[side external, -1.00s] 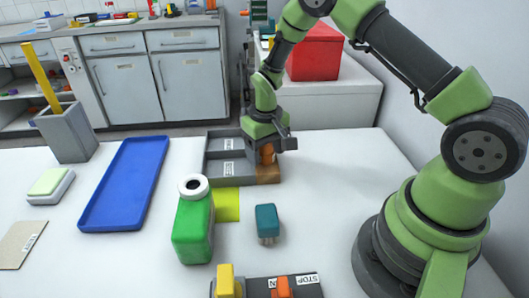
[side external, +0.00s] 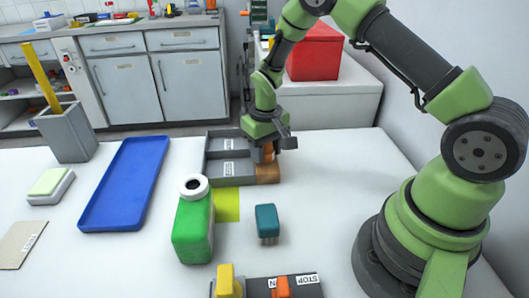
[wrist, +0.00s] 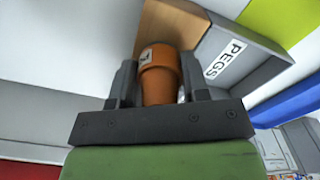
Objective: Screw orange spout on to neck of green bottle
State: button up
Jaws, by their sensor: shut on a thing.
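The green bottle (side external: 193,232) stands upright on the white table, with a white neck (side external: 193,186) and a dark opening on top. The orange spout (side external: 268,154) is at the wooden block at the right end of the grey tray. My gripper (side external: 266,152) points down over this block and is shut on the spout. In the wrist view the orange spout (wrist: 160,82) sits between the two dark fingers, with the wooden block (wrist: 172,28) beyond it. The spout's lower end is partly hidden, so I cannot tell if it touches the block.
The grey tray (side external: 213,165) is labelled PEGS in the wrist view. A yellow-green square (side external: 227,203) lies beside the bottle. A teal block (side external: 267,219) stands to its right. A blue tray (side external: 125,185) lies left. A switch panel (side external: 305,284) is in front.

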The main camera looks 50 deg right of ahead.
jog(key=shift+r, duration=0.5)
jog(key=shift+r, duration=1)
jog(key=shift+r, duration=0.25)
notch_tip(320, 180, up, 4)
jog(key=shift+r, duration=0.1)
jog(key=shift+a+r, duration=0.4)
jog(key=shift+a, duration=0.25)
jog(key=a+r, duration=0.3)
jog(key=a, duration=0.6)
jog(key=a+r, duration=0.3)
jog(key=a, duration=0.6)
jog(key=shift+w+a, duration=0.25)
jog(key=shift+w, duration=0.15)
jog(key=shift+f, duration=2.8)
